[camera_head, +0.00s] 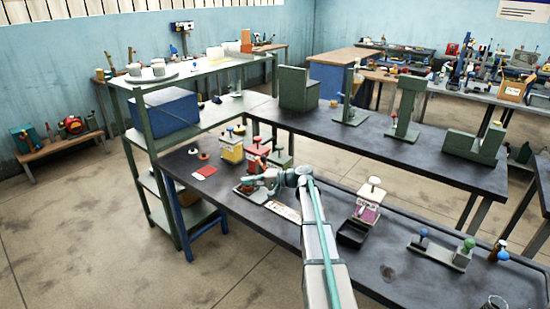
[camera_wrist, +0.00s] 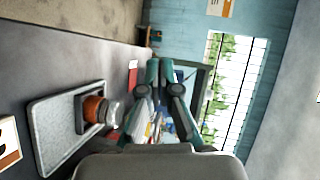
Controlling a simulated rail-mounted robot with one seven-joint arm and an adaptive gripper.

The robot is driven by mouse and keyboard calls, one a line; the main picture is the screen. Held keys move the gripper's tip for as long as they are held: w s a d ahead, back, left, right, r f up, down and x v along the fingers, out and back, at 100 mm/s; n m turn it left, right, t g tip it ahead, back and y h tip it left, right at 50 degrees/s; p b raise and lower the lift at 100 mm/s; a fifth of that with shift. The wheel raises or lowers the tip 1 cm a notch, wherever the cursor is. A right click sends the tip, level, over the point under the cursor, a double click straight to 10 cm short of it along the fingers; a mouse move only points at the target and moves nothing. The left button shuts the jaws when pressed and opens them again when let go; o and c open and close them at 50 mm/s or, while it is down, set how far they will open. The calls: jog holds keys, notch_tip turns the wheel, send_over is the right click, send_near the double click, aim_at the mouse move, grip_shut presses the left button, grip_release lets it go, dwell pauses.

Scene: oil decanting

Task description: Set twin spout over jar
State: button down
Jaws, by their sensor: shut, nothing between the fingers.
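In the wrist view a small jar with orange-brown contents and a clear end (camera_wrist: 97,110) stands in a grey tray (camera_wrist: 45,128), appearing sideways because the picture is rolled. My gripper (camera_wrist: 159,68) is shut and empty, beside and apart from the jar in that view. In the head view my gripper (camera_head: 246,180) is over the left part of the dark bench, above the tray (camera_head: 245,193); the arm hides part of this area. I cannot tell which thing is the twin spout.
A yellow container (camera_head: 232,148) and a red one (camera_head: 257,158) stand behind my gripper. A white dispenser with purple contents (camera_head: 368,206) stands right of my arm by a black tray (camera_head: 352,234). A stand with blue and green knobs (camera_head: 440,255) is farther right.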

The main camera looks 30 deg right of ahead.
jog(key=d+r+m+t+h, duration=0.1)
jog(key=d+m+t+h, duration=0.1)
jog(key=d, duration=0.8)
jog(key=d+r+m+t+h, duration=0.1)
jog(key=d+t, duration=0.3)
jog(key=d, duration=0.5)
jog(key=shift+w+d+r+m+h+b, duration=0.3)
jog(key=shift+d+m+h+b, duration=0.15)
jog(key=shift+h, duration=0.25)
jog(key=shift+a, duration=0.15)
jog(key=p+x, duration=0.4)
jog(key=x, duration=0.6)
jog(key=shift+s, duration=0.15)
jog(key=shift+s+m+h+b, duration=0.1)
jog(key=shift+m+h+b, duration=0.15)
jog(key=shift+h+b, duration=0.2)
